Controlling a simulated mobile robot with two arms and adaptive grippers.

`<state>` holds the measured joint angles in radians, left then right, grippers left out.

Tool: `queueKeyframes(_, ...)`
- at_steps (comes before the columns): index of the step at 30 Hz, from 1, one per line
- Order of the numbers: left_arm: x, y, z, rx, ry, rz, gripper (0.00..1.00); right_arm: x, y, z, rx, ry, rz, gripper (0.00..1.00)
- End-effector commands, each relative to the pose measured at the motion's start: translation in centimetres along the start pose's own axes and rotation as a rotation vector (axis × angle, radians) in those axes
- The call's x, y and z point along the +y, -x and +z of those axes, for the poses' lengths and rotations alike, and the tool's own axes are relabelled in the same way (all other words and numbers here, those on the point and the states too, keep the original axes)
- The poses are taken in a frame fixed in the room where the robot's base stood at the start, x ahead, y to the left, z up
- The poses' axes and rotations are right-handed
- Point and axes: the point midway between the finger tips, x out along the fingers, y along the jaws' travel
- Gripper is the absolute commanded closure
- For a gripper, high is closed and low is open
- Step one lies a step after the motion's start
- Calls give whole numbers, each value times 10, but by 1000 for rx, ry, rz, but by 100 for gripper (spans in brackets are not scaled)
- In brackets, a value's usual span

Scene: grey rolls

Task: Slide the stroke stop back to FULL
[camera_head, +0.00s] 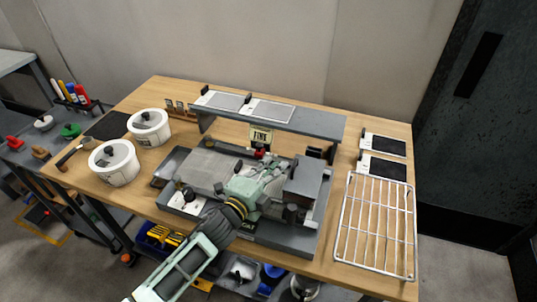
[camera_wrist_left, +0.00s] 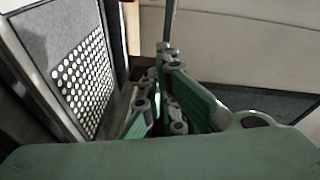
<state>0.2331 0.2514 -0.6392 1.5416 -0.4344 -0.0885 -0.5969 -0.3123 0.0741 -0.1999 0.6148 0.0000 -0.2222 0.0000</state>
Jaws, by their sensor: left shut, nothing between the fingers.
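The grey machine (camera_head: 213,168) sits in a dark tray in the middle of the wooden bench. A "FINE" sign (camera_head: 261,136) stands at its back, with a small red part (camera_head: 259,154) just below it. I cannot tell for sure which part is the stroke stop, and no FULL mark is readable. My left gripper (camera_head: 272,167) is over the middle of the machine, its fingers shut and empty, close in front of the red part. In the left wrist view my green fingers (camera_wrist_left: 165,95) are beside a panel with a perforated patch (camera_wrist_left: 84,76). My right gripper is not in view.
A raised grey shelf (camera_head: 318,122) with flat plates stands behind the machine. Two white tubs (camera_head: 114,163) are on the left. A wire rack (camera_head: 376,225) and dark pads (camera_head: 385,146) lie on the right. A tool cart (camera_head: 60,160) stands left of the bench.

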Motion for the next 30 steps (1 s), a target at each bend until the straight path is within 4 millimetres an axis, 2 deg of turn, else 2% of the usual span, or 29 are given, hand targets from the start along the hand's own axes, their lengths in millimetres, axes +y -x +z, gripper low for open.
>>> queueKeyframes(1, -2, -11, -1, 1, 1, -1, 100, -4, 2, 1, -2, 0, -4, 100)
queueKeyframes(5, -1, -31, 3, -2, -1, 1, 100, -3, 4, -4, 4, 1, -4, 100)
queueKeyframes(7, -1, -32, 17, -3, -2, 2, 100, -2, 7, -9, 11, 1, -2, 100)
queueKeyframes(12, 0, -36, 33, -1, 1, 1, 100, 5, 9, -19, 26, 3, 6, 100)
queueKeyframes(26, 0, -36, 40, 0, 1, 0, 100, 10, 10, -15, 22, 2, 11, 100)
queueKeyframes(30, -2, -34, 53, -3, -3, 2, 100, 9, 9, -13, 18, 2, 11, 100)
